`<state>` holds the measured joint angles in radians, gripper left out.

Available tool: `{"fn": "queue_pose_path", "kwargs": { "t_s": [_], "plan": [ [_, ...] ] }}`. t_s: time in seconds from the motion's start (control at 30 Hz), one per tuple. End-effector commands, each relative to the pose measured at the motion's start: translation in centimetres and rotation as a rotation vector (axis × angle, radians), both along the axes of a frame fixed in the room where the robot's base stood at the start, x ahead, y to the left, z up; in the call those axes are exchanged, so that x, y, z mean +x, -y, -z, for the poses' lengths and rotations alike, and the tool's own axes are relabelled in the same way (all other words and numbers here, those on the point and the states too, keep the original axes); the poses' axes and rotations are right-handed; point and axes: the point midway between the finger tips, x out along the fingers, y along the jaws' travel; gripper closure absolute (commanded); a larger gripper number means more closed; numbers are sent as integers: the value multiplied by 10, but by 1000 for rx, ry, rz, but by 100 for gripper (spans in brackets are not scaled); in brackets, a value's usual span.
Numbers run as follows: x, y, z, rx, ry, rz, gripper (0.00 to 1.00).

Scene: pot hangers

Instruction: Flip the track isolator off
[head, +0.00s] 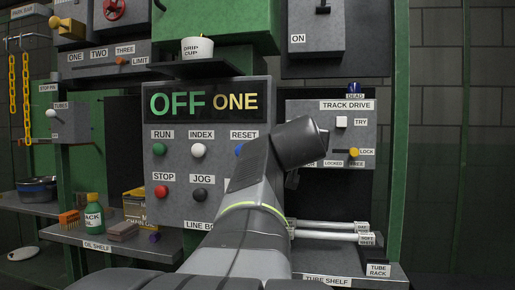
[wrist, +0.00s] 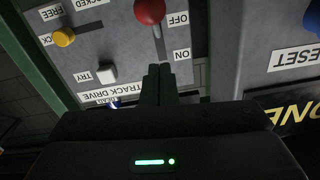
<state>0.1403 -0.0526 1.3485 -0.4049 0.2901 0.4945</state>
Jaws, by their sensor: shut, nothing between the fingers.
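The track drive panel (head: 372,110) is at the right in the head view, its left part hidden behind my arm. In the wrist view the panel (wrist: 112,45) appears upside down. A red ball knob (wrist: 150,11) stands at the top, beside the OFF label (wrist: 178,19), at the far end of a dark slot (wrist: 159,48). The ON label (wrist: 182,54) is at the slot's near end. My gripper (wrist: 158,70) is shut and empty, its fingertips near the ON end and apart from the knob in the picture. The head view hides the fingers and knob.
A yellow knob (head: 353,152) by LOCK and a white TRY button (head: 341,122) are on the same panel. A blue lamp (head: 354,88) labelled DEAD is above. The line box (head: 180,207), with several buttons, is left of my arm. White tubes (head: 325,231) lie on the shelf below.

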Motion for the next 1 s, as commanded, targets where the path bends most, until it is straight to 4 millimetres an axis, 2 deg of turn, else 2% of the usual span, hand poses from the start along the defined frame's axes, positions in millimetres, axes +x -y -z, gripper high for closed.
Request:
{"fn": "queue_pose_path", "kwargs": {
  "t_s": [0.03,0.5,1.0],
  "plan": [
    [0,0,10,1,1,-1,100],
    [5,1,40,1,-2,0,100],
    [11,3,55,4,-11,1,100]
  ]
}}
